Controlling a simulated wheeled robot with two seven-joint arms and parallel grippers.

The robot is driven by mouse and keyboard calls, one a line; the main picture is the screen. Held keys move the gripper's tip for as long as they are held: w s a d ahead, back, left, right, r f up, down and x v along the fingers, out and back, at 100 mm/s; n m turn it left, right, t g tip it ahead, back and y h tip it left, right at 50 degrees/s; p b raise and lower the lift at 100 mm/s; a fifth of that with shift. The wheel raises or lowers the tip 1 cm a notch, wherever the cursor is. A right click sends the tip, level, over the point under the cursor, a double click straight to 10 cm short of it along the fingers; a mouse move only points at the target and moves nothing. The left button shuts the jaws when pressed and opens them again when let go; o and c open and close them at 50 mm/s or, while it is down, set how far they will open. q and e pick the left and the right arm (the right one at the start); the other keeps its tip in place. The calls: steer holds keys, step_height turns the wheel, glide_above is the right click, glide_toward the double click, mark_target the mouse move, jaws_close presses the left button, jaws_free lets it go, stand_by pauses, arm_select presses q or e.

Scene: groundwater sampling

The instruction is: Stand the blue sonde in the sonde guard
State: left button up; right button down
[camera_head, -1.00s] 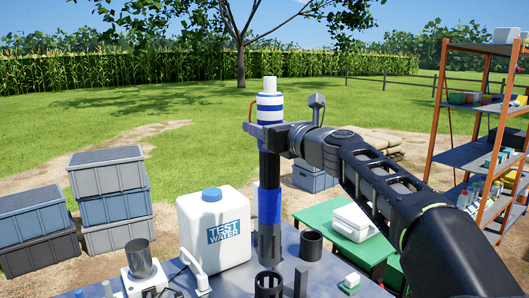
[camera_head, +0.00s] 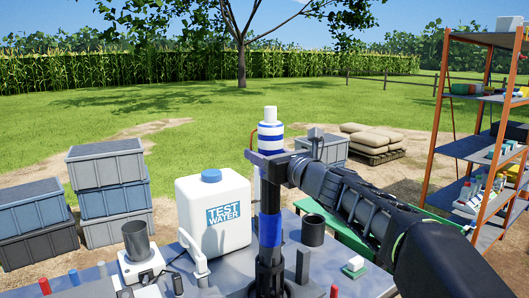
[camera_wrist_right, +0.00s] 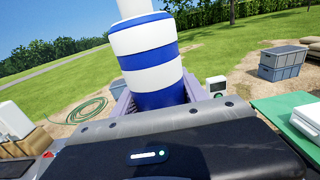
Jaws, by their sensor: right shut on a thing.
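The blue sonde (camera_head: 270,230) is a dark upright tube with a blue band and a blue-and-white striped top. My right gripper (camera_head: 269,160) is shut on it just below the stripes. The striped top also shows close up in the right wrist view (camera_wrist_right: 147,55), rising above the gripper. The sonde guard (camera_head: 268,286) is a dark slotted cylinder at the front of the table. The sonde's lower end lines up with the guard's opening and seems to be inside its top; how deep is hidden. My left gripper is not in view.
A white test water jug (camera_head: 213,222) stands left of the sonde. A black cup (camera_head: 313,231) and a grey post (camera_head: 303,266) stand close on the right. A white device with a grey cup (camera_head: 137,242) is further left. Grey crates (camera_head: 108,190) stand beyond the table.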

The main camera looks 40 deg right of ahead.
steer(key=shift+r, duration=0.2)
steer(key=shift+f+b, duration=0.8)
steer(key=shift+f, duration=1.2)
steer(key=c, duration=0.6)
jaws_free()
steer(key=shift+f, duration=0.15)
steer(key=shift+s, duration=0.3)
steer(key=s+b, duration=0.1)
steer(key=s, duration=1)
steer(key=shift+s+a, duration=0.15)
steer(key=shift+s, duration=0.1)
